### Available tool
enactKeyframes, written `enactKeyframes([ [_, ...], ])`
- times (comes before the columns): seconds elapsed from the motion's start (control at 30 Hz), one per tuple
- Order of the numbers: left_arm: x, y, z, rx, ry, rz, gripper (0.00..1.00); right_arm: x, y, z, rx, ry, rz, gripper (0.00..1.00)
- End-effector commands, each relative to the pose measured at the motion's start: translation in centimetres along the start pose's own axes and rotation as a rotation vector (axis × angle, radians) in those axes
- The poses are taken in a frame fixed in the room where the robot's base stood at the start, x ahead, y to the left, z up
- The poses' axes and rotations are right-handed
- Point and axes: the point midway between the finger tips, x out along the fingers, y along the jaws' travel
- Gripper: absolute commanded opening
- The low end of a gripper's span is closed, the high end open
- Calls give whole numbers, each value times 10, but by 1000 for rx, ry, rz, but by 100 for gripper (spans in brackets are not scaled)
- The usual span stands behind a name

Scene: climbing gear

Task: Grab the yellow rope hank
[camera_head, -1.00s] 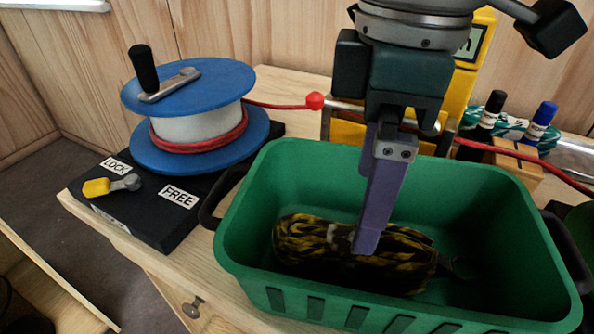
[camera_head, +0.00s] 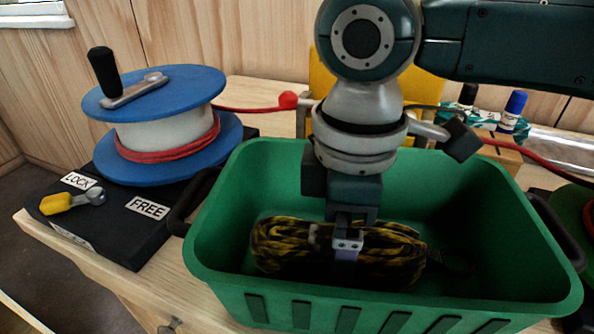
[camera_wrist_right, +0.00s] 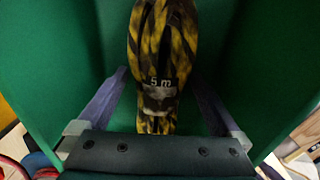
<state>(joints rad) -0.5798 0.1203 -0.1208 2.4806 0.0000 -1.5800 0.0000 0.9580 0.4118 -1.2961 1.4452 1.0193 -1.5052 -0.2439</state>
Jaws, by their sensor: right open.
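The yellow and black rope hank (camera_head: 285,245) lies lengthwise in the green bin (camera_head: 225,225). My right gripper (camera_head: 346,262) reaches down into the bin at the hank's middle. In the right wrist view the gripper (camera_wrist_right: 157,92) is open, one finger on each side of the hank, with gaps to it. The far finger is hidden in the head view. My left gripper is not in view.
A blue reel (camera_head: 155,82) with red cord stands left of the bin on a black base with LOCK and FREE labels. The red cord runs behind the bin. Markers (camera_head: 514,108) stand behind it at right.

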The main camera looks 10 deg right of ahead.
Motion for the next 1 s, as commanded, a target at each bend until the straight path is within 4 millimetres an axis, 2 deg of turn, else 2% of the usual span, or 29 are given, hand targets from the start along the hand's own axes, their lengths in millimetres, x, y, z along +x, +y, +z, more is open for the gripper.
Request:
enactKeyframes([
  [0.13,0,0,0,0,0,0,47,0,0,0,-1,0,0,99],
  [1.0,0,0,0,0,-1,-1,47,-1,0,0,-1,0,0,1],
])
